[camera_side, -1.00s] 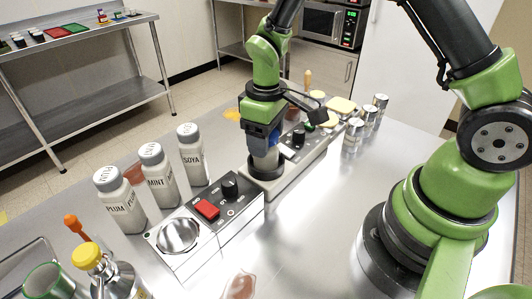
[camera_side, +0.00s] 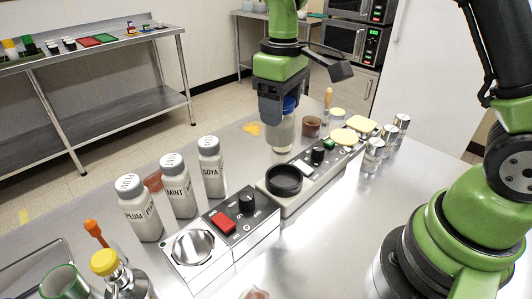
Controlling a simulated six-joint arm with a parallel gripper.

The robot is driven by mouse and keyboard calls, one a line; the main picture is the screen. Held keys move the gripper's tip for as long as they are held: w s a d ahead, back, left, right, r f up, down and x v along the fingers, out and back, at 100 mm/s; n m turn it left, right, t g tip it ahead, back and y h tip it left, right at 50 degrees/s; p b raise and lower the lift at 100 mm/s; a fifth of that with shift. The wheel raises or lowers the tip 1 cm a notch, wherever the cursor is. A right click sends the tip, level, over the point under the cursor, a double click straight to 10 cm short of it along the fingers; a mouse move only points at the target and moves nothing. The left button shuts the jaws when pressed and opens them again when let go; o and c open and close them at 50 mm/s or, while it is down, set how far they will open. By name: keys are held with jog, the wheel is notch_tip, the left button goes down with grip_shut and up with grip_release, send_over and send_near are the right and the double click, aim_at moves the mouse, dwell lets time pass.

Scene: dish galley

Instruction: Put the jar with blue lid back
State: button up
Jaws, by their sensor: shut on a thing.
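The jar with the blue lid (camera_side: 281,134) is clear-walled with pale contents, and it hangs upright from my gripper (camera_side: 284,105). My gripper is shut on it at the blue lid, which shows partly between the dark fingers. The jar is behind the black round well (camera_side: 284,179) of the grey control unit (camera_side: 302,190), apart from it. The well is empty. Whether the jar's base touches the table is hard to tell.
Bottles marked PLUM (camera_side: 139,209), MINT (camera_side: 176,187) and SOYA (camera_side: 211,168) stand at left. A brown cup (camera_side: 311,127) is right of the jar, and silver-lidded jars (camera_side: 373,155) stand farther right. A yellow patch (camera_side: 250,128) lies on the table behind.

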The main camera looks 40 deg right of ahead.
jog(key=w+f, duration=0.4)
jog(key=w, duration=0.5)
jog(key=f, duration=1)
jog(key=shift+w+a, duration=0.1)
jog(key=shift+a, duration=0.1)
jog(key=o, duration=1.2)
jog(key=shift+f, duration=0.1)
